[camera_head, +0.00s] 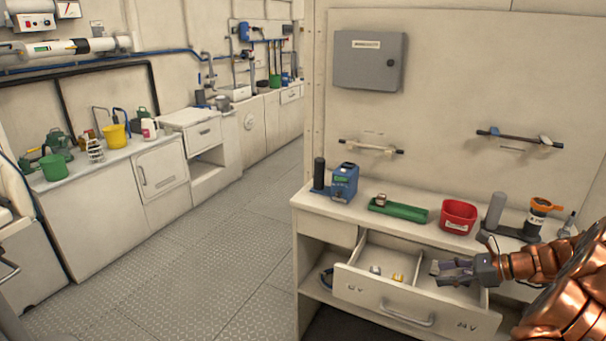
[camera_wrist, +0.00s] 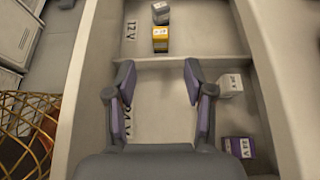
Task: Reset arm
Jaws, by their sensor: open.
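My copper-coloured arm reaches in from the right in the head view. My gripper (camera_head: 445,268) is over the right part of the open drawer (camera_head: 385,302). In the wrist view my gripper (camera_wrist: 158,82) is open, with nothing between its purple-padded fingers. Below it is the drawer compartment marked 24 V, with a bare floor between the fingers. A white block (camera_wrist: 230,84) and a purple block (camera_wrist: 239,148) lie at that compartment's right side. Beyond the divider (camera_wrist: 185,62), the 12 V compartment holds a yellow block (camera_wrist: 160,39) and a grey block (camera_wrist: 160,12).
The worktop above the drawer carries a blue device (camera_head: 344,182), a green tray (camera_head: 398,210), a red bin (camera_head: 459,216) and an orange-topped item (camera_head: 541,210). A grey cabinet (camera_head: 369,61) hangs on the wall. The floor (camera_head: 215,265) at left is clear.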

